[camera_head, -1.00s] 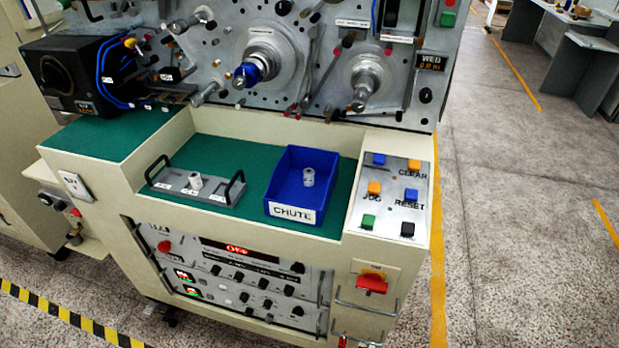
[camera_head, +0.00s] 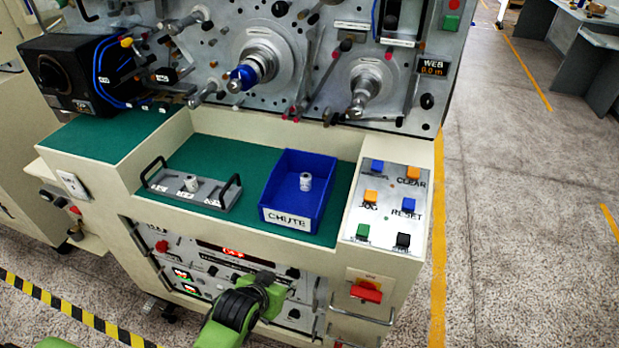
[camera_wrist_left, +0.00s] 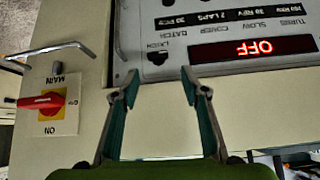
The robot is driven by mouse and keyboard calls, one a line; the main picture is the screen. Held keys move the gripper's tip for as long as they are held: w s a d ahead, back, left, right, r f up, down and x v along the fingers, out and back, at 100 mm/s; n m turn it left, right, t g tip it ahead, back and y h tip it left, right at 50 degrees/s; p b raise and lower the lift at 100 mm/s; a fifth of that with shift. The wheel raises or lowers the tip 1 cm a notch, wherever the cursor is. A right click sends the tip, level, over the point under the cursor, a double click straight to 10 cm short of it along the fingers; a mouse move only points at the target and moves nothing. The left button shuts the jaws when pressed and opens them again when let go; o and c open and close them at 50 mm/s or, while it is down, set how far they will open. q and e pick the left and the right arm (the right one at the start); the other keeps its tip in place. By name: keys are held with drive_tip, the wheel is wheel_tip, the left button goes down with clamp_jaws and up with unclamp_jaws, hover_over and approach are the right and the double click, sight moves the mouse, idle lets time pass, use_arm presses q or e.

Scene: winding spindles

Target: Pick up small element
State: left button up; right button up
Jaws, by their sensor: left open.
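A small white cylindrical element (camera_head: 305,181) stands inside the blue bin labelled CHUTE (camera_head: 290,218). A second small white element (camera_head: 191,183) sits on the grey tray with two black handles (camera_head: 215,198), to the left of the bin. My left gripper (camera_head: 265,281) is below the bin, in front of the machine's lower control panel. It is empty and apart from both elements. In the left wrist view its two fingers (camera_wrist_left: 158,82) are spread apart, with only the machine front between and beyond them. My right gripper is not in view.
A button panel (camera_head: 387,205) lies right of the bin. A red switch (camera_head: 366,291) and metal handles stick out of the front below it. Spindles (camera_head: 255,68) project from the upright panel above. Green mat (camera_head: 240,160) is bare between tray and bin.

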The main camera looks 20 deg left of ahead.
use_arm(q)
drive_tip(key=shift+t, duration=0.9)
drive_tip(key=w+r, duration=0.1)
drive_tip(key=r, duration=0.2)
drive_tip(key=w+r, duration=0.1)
drive_tip(key=r, duration=0.3)
drive_tip(key=w+r, duration=0.1)
drive_tip(key=r, duration=0.3)
drive_tip(key=shift+w+a+r, duration=0.1)
drive_tip(key=shift+w+r, duration=0.05)
drive_tip(key=shift+r, duration=0.1)
drive_tip(key=n+t, duration=0.1)
drive_tip(key=t, duration=0.2)
approach(304, 180)
drive_tip(key=p+x, duration=0.1)
drive_tip(key=x, duration=0.3)
drive_tip(key=shift+w+a, duration=0.1)
drive_tip(key=shift+w, duration=0.35)
drive_tip(key=shift+p+x, duration=0.95)
drive_tip(key=shift+x, duration=1.25)
drive_tip(key=shift+w+f, duration=0.3)
drive_tip(key=shift+w, duration=0.1)
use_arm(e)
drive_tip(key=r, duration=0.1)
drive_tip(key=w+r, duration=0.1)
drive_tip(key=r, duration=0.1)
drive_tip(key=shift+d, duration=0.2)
use_arm(q)
clamp_jaws()
unclamp_jaws()
